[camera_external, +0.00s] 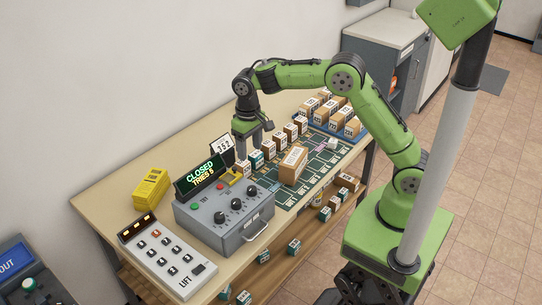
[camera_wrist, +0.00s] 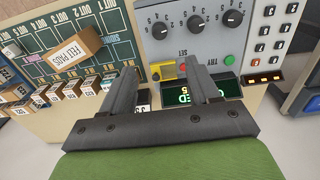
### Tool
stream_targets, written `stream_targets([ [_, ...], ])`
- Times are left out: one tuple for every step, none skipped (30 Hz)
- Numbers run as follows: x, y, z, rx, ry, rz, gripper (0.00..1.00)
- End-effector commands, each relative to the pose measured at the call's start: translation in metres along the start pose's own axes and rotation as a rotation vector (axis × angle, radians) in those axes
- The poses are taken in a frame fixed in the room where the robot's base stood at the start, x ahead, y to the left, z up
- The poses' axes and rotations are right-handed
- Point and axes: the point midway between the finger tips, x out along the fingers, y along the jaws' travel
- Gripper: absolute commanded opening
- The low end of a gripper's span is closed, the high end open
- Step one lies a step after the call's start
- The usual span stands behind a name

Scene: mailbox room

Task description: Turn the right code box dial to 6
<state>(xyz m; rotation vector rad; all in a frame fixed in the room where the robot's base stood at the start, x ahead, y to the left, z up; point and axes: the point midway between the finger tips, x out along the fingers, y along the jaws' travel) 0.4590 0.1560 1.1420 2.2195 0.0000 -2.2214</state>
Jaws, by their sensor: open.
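The grey code box (camera_external: 225,222) stands on the table with three black dials in a row on its top. The right dial (camera_external: 251,191) is the one nearest the green mat. In the wrist view the box is upside down, so the right dial (camera_wrist: 159,30) is leftmost of the three. Digits ring it, but I cannot read its setting. The display (camera_external: 200,177) reads "CLOSED TRIES 5". My gripper (camera_external: 255,138) is open and empty, behind the box and above the table, apart from the dial. Its fingers also show in the wrist view (camera_wrist: 161,68).
A sign reading 752 (camera_external: 222,146) stands behind the display, near my gripper. Small boxes line the green mat (camera_external: 323,162), with a larger carton (camera_external: 293,165) on it. A lift panel (camera_external: 167,258) and a yellow block (camera_external: 151,187) are left of the code box.

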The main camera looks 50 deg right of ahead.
Motion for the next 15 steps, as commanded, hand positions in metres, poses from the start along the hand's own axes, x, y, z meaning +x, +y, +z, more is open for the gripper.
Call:
stream_targets([
  [0.004, -0.002, -0.002, 0.001, -0.003, 0.001, 0.61],
  [0.007, -0.002, -0.002, 0.001, -0.005, 0.002, 0.61],
  [0.011, -0.002, -0.002, 0.001, -0.005, 0.002, 0.61],
  [0.016, -0.002, -0.002, 0.001, -0.005, 0.002, 0.61],
  [0.022, -0.002, -0.001, 0.001, -0.007, 0.003, 0.61],
  [0.031, -0.001, -0.001, 0.001, -0.007, 0.002, 0.61],
  [0.038, -0.001, -0.001, 0.000, -0.008, 0.003, 0.61],
  [0.046, -0.001, -0.001, 0.000, -0.009, 0.003, 0.61],
  [0.057, -0.001, 0.000, 0.000, -0.009, 0.003, 0.61],
  [0.064, -0.001, -0.001, 0.000, -0.008, 0.002, 0.61],
  [0.072, -0.001, -0.001, 0.000, -0.008, 0.002, 0.61],
  [0.082, -0.001, 0.000, 0.000, -0.009, 0.003, 0.61],
  [0.089, -0.001, 0.000, 0.001, -0.008, 0.003, 0.61],
  [0.097, -0.001, -0.001, 0.001, -0.007, 0.003, 0.61],
  [0.107, -0.001, 0.000, 0.001, -0.008, 0.003, 0.61],
])
